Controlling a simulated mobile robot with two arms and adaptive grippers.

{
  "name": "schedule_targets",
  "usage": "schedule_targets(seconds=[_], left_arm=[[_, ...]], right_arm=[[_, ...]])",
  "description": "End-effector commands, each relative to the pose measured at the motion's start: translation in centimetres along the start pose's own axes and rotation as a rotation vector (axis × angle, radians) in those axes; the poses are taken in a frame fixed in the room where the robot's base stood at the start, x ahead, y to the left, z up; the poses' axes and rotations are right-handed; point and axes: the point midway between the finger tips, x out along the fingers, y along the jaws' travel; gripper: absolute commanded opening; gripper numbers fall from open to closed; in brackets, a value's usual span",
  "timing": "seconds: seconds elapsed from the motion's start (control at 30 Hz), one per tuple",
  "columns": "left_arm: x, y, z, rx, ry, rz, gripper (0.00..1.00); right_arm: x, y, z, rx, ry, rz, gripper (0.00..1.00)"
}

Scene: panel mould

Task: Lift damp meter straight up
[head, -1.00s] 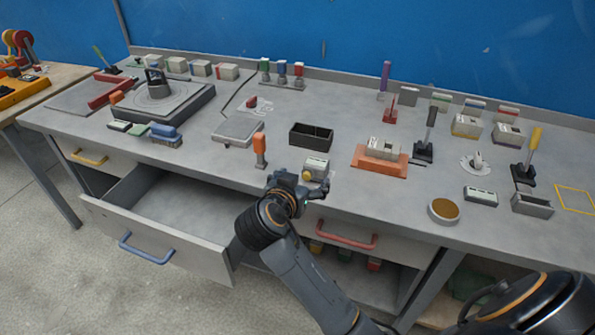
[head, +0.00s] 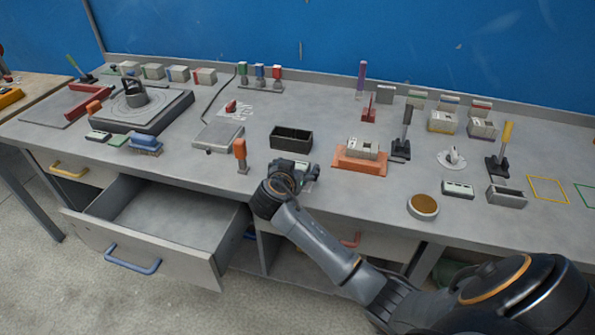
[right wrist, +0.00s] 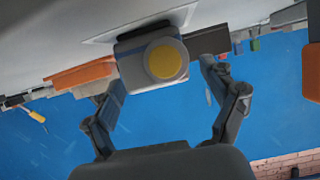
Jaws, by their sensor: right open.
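The damp meter appears to be the small pale block with a round yellow face (right wrist: 165,61). It sits on a white patch of the bench top, which shows at the top of the right wrist view. My right gripper (right wrist: 162,76) is open, with one finger on each side of the meter and the yellow face towards the palm. I cannot tell whether either finger touches it. In the head view the right gripper (head: 298,174) is at the bench's front edge and hides much of the meter (head: 291,165). My left gripper is not in view.
A black open box (head: 291,138) stands behind the meter. An orange-handled tool (head: 240,154) is to its left, and an orange tray (head: 345,161) with a pale block is to its right. An open drawer (head: 165,222) juts out at the lower left.

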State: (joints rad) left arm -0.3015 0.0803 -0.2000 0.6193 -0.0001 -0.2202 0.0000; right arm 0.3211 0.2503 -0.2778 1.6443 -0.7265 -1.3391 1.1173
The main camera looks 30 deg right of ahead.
Motion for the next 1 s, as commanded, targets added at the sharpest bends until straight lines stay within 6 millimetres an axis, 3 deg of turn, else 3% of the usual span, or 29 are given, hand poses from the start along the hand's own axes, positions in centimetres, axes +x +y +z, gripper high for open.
schedule_targets(seconds=[0.3, 0.67, 1.0], left_arm=[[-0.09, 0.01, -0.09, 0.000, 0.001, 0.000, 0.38], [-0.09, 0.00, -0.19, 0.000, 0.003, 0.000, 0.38], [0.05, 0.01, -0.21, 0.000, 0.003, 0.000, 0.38]], right_arm=[[0.70, 0.00, 0.09, 0.001, -0.002, -0.001, 0.85], [0.68, 0.01, 0.10, 0.000, -0.002, 0.000, 0.12], [0.54, -0.05, -0.34, 0.002, 0.001, -0.002, 0.11]])
